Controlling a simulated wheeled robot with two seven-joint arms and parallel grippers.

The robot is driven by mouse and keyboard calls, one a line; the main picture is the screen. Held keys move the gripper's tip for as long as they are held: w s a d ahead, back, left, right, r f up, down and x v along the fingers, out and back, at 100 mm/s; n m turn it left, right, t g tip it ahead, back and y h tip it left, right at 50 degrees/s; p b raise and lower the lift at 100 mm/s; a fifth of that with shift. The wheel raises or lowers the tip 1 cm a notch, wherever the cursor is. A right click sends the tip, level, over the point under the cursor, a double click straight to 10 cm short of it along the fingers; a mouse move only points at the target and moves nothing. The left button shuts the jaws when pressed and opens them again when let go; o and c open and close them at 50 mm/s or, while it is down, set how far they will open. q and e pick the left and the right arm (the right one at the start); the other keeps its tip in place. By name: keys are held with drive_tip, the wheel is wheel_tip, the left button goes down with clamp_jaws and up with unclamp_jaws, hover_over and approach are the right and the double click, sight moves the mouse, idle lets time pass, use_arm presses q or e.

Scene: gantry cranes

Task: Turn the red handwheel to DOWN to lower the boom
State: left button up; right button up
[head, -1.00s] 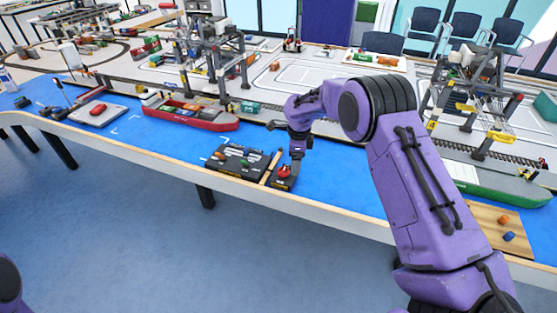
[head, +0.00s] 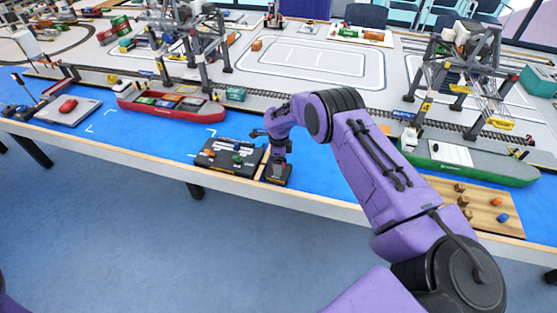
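A small black control box (head: 279,182) sits near the front edge of the blue tabletop, just right of a larger black control panel (head: 226,168) with coloured knobs. My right gripper (head: 278,166) points down onto the small box, over the spot of the red handwheel. The gripper hides nearly all of the wheel, so its setting cannot be read. The fingers are too small and dark to tell whether they are shut on it. A gantry crane (head: 188,48) with its boom stands behind at the left. My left gripper is out of view.
A red ship (head: 170,107) lies left of the panel. A green ship (head: 480,165) and a wooden board (head: 480,215) with several blocks lie at the right. A second crane (head: 470,65) stands behind the green ship. The blue tabletop (head: 330,190) right of the box is clear.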

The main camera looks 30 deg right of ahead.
drive_tip(key=shift+w+f, duration=0.15)
drive_tip(key=shift+f, duration=0.05)
drive_tip(key=shift+s+r, duration=0.25)
drive_tip(key=shift+s, duration=0.05)
drive_tip(key=shift+c, duration=0.3)
drive_tip(key=shift+s+r, duration=0.1)
drive_tip(key=shift+s, duration=0.05)
drive_tip(key=c, duration=1)
